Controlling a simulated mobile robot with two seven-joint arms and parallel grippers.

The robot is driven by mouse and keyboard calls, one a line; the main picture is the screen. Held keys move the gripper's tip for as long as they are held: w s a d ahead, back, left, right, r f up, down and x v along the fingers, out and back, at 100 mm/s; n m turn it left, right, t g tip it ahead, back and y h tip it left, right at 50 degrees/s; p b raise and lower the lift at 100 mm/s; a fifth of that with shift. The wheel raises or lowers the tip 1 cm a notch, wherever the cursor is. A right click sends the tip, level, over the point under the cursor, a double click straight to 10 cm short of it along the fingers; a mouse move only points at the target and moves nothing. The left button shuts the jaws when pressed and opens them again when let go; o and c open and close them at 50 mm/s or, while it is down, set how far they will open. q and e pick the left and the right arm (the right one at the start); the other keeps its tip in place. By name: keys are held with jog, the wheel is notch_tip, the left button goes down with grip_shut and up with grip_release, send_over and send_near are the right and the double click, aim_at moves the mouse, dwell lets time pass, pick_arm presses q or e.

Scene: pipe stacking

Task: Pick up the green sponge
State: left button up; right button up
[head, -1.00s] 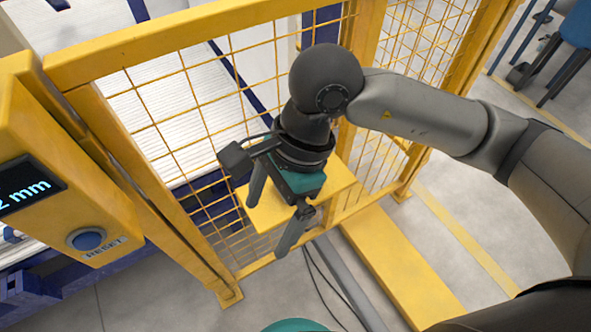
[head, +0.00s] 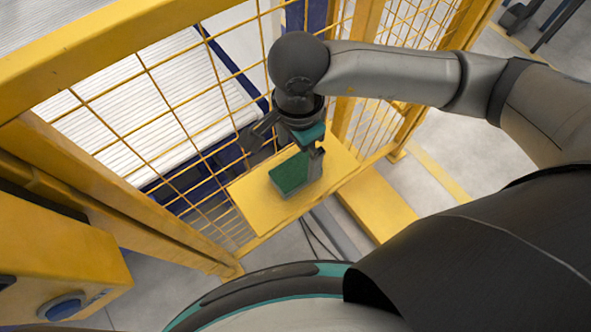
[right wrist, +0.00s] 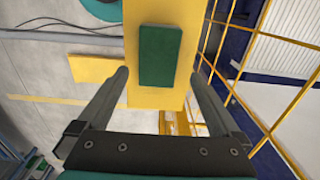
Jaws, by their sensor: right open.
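The green sponge (head: 289,173) lies flat on a yellow shelf (head: 243,199) in front of the mesh fence. In the right wrist view the sponge (right wrist: 160,56) is a dark green block on the yellow shelf (right wrist: 177,14), ahead of the fingers and roughly midway between their lines. My right gripper (head: 284,150) is above the far part of the shelf, close to the sponge. In the right wrist view its two fingers (right wrist: 158,72) are spread wide with nothing between them. My left gripper is not in view.
A yellow mesh fence (head: 160,128) stands right behind the shelf, with a white slatted conveyor (head: 130,95) beyond it. A yellow box with a blue button (head: 62,306) is at lower left.

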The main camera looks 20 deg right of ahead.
aim_at(298, 168)
jog(key=shift+f, duration=0.65)
notch_tip(298, 168, down, 5)
jog(key=shift+s+d+f, duration=0.1)
jog(key=shift+s, duration=0.05)
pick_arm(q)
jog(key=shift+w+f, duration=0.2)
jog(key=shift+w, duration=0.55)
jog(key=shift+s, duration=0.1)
pick_arm(e)
jog(key=c, duration=0.3)
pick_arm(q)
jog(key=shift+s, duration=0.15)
pick_arm(e)
jog(key=c, duration=1)
jog(key=shift+o, duration=0.2)
jog(key=shift+r, duration=0.2)
pick_arm(q)
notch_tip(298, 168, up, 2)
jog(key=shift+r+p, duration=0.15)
jog(key=shift+p, duration=0.8)
pick_arm(e)
notch_tip(298, 168, up, 20)
jog(key=shift+f, duration=0.1)
